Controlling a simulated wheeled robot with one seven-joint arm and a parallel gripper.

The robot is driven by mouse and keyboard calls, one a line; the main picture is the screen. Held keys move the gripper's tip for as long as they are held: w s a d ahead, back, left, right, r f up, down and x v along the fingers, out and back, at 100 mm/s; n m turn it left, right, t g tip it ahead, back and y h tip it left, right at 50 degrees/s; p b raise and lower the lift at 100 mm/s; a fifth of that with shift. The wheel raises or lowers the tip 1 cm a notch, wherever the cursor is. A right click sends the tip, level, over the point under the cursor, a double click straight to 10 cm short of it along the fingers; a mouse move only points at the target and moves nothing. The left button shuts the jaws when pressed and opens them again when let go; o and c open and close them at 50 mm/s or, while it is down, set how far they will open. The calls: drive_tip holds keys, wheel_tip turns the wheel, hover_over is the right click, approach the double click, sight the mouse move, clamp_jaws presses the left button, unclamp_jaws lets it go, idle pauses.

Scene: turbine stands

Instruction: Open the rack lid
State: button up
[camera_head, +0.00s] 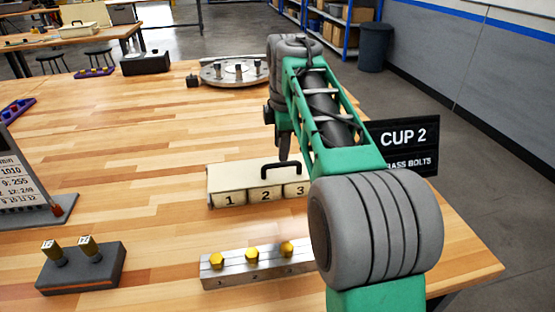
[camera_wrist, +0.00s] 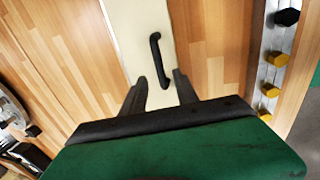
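The rack (camera_head: 232,198) is a cream box with numbers 1, 2 and 3 on its front; its right end is hidden behind my arm. Its cream lid (camera_head: 232,177) looks shut and bears a black bar handle (camera_head: 281,166). In the wrist view the lid (camera_wrist: 139,30) runs up the middle, with the handle (camera_wrist: 158,58) on it.
A metal block with yellow bolts (camera_head: 250,264) lies in front of the rack. A dark block with two tagged plugs (camera_head: 80,267) sits front left. A round flange plate (camera_head: 233,73) is behind. A "CUP 2" sign (camera_head: 405,140) stands right.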

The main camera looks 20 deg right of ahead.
sight(280, 165)
drive_tip(key=f, duration=0.2)
drive_tip(key=w+f, duration=0.1)
drive_tip(key=f, duration=0.2)
drive_tip(key=shift+d, duration=0.15)
drive_tip(key=shift+c, duration=0.3)
clamp_jaws()
idle(0.9)
